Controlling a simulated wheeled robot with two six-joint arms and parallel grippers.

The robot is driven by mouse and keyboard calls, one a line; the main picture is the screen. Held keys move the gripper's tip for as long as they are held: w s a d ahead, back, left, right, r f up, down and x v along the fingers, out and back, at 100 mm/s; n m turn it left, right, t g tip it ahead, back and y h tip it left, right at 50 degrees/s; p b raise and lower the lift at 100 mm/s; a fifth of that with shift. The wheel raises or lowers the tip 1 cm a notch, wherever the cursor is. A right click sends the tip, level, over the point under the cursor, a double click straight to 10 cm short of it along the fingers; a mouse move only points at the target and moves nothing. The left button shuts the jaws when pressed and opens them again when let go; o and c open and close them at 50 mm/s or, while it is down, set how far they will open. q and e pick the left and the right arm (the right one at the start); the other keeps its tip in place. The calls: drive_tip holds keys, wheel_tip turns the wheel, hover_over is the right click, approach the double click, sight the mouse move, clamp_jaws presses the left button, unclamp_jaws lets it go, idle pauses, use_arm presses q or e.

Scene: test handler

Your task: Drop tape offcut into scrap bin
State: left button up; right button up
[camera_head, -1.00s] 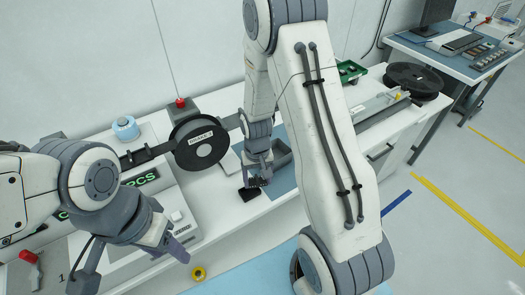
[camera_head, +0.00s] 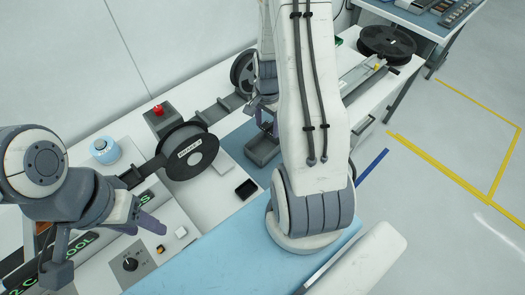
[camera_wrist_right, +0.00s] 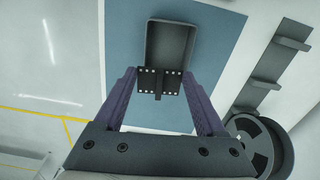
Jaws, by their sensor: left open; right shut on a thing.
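The tape offcut (camera_wrist_right: 146,83), a short black strip with rows of white dots, is held between the fingertips of my right gripper (camera_wrist_right: 158,80) in the right wrist view. The scrap bin appears to be the open grey tray (camera_wrist_right: 182,48) just beyond it; the offcut overlaps the tray's near edge in that view. In the head view the tray (camera_head: 262,155) sits on the blue mat, with my right gripper (camera_head: 268,126) over its far side, partly hidden by my arm. My left gripper (camera_head: 148,226) is open and empty above the machine at lower left.
A small black tray (camera_head: 246,189) lies on the white bench in front of the grey tray. A labelled reel (camera_head: 190,152) stands to the left, with a red-button box (camera_head: 160,118) and blue roll (camera_head: 105,150) behind. Another reel (camera_head: 243,73) stands beyond the gripper.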

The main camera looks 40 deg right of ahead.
wheel_tip(320, 180, down, 3)
drive_tip(key=shift+r+b, duration=0.15)
drive_tip(key=shift+b, duration=0.6)
drive_tip(key=o, duration=1.2)
drive_tip(key=shift+o, duration=0.2)
drive_tip(key=shift+r, duration=0.1)
wheel_tip(320, 180, up, 10)
drive_tip(key=shift+r+b, duration=0.2)
drive_tip(key=shift+b, duration=0.65)
